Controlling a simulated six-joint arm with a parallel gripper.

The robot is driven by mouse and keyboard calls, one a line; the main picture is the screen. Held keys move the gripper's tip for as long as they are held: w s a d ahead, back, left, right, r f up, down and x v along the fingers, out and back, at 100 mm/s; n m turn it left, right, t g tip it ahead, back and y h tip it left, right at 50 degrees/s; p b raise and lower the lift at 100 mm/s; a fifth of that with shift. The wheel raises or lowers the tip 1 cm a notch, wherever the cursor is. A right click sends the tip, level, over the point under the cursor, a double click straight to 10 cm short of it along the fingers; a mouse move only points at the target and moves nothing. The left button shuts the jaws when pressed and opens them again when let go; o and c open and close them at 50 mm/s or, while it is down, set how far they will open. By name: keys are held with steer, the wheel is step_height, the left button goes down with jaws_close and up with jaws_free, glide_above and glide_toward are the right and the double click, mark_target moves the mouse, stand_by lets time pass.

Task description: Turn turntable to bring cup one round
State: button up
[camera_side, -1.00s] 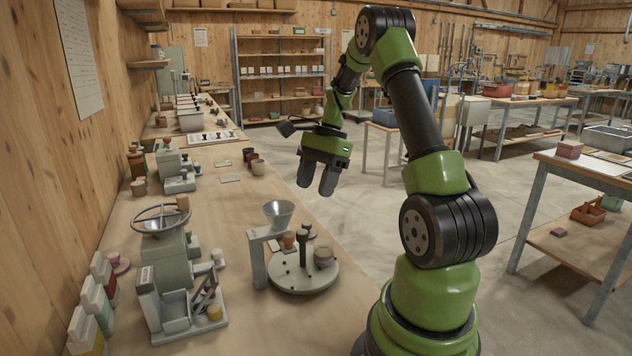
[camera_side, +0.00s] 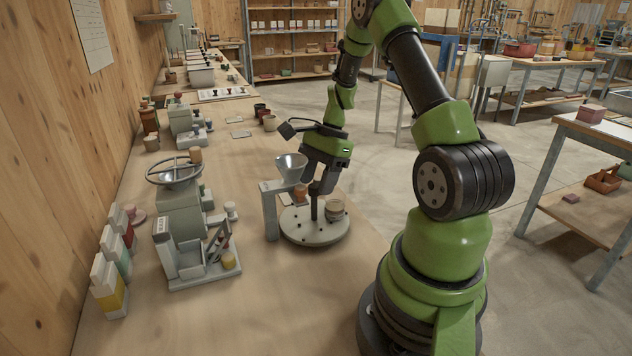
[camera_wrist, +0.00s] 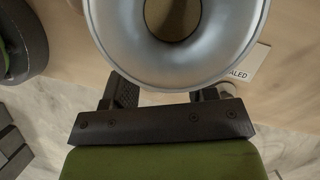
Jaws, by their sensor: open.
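The turntable is a round pale grey plate (camera_side: 312,235) on the bench, with small dark marks and a dark upright post (camera_side: 314,208). I cannot tell which is cup one. My gripper (camera_side: 320,188) points down over the turntable with its jaws apart, around or just above the post's top; contact cannot be told. In the wrist view, the fingers (camera_wrist: 165,97) run under the funnel rim, which hides their tips.
A grey metal funnel (camera_side: 291,166) on a stand (camera_side: 269,212) is close to my gripper's left; its rim fills the top of the wrist view (camera_wrist: 120,45). A handwheel machine (camera_side: 180,200) and a lever device (camera_side: 198,260) stand left. The bench front is clear.

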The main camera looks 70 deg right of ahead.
steer(key=shift+a+f, duration=0.15)
steer(key=shift+f, duration=0.3)
steer(key=shift+c, duration=0.5)
jaws_close()
steer(key=shift+w+n+g, duration=0.1)
steer(key=shift+n+g, duration=0.2)
steer(key=shift+n, duration=0.5)
steer(key=shift+o, duration=0.5)
jaws_free()
